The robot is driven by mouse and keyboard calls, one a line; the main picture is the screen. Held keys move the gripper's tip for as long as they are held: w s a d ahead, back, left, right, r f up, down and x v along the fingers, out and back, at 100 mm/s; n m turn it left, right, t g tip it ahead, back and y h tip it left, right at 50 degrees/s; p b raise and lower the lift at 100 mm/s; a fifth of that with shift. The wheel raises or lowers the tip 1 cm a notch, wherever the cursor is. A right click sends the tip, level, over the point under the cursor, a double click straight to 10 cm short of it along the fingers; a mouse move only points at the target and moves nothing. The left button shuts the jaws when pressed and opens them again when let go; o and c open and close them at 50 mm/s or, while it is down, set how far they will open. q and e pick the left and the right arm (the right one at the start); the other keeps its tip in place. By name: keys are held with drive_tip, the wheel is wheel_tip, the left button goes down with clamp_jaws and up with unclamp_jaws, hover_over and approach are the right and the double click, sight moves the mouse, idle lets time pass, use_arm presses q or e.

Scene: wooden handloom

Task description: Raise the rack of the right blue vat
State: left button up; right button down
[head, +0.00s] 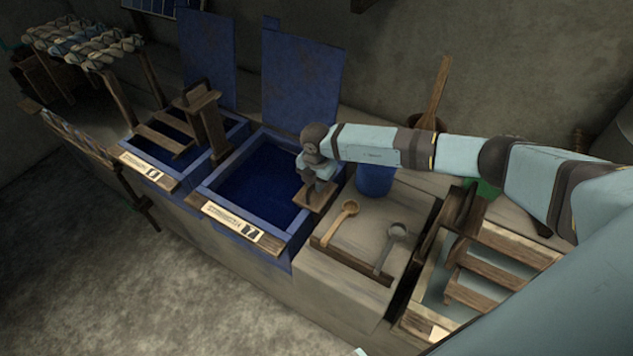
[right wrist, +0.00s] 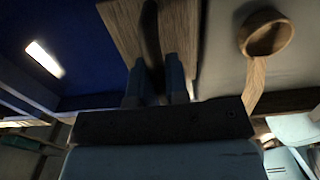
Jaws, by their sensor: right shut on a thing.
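The right blue vat (head: 212,186) has a blue rim and dark blue liquid, with a numbered wooden label board (head: 243,228) on its front. No rack slats show above its liquid. A wooden piece (head: 322,198) stands at the vat's right edge; it also shows in the right wrist view (right wrist: 184,25). My right gripper (head: 319,184) is over this piece, pointing down. In the right wrist view its fingers (right wrist: 160,80) are shut on a dark upright part of it. I cannot tell how this part joins the rack. My left gripper is not in view.
The left blue vat (head: 232,140) shows wooden slats (head: 165,138) and a post (head: 208,122). Blue lids (head: 300,80) stand behind the vats. A wooden ladle (head: 343,220), a grey ladle (head: 390,245) and a blue pot (head: 375,180) stand to the right. Another vat with slats (head: 490,265) is nearer.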

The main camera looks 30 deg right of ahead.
drive_tip(key=shift+r+p, duration=1.5)
drive_tip(key=shift+r, duration=0.35)
drive_tip(key=shift+r+p, duration=0.65)
drive_tip(key=shift+r, duration=0.15)
wheel_tip(320, 180, up, 13)
drive_tip(key=p, duration=0.9)
drive_tip(key=shift+w, duration=0.15)
